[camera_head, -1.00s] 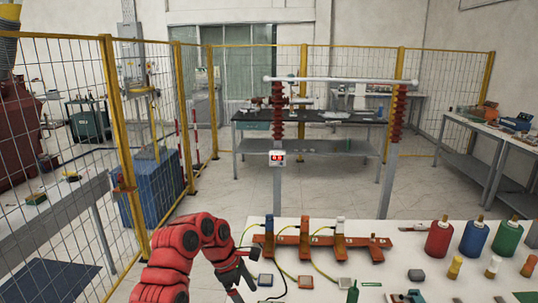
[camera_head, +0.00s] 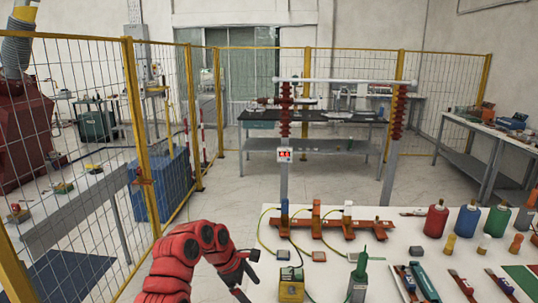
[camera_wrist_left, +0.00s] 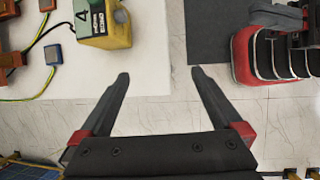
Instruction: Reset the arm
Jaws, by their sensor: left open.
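My red left arm comes in at the bottom of the head view. Its dark left gripper (camera_head: 243,274) hangs beside the left edge of the white table (camera_head: 400,245). In the left wrist view the two fingers (camera_wrist_left: 159,74) are spread wide with nothing between them, over the table's edge and the pale floor. A yellow device (camera_head: 291,288) marked 4 stands on the table to the right of the gripper. It also shows in the left wrist view (camera_wrist_left: 104,24), beyond the left finger and apart from it. My right gripper is not in view.
The table holds a brown rack (camera_head: 335,230) with wired posts, a green tool (camera_head: 358,277), several bottles (camera_head: 436,221) and hand tools. A yellow-framed mesh fence (camera_head: 140,130) stands left. A bushing stand (camera_head: 345,82) stands beyond the table. Floor between them is clear.

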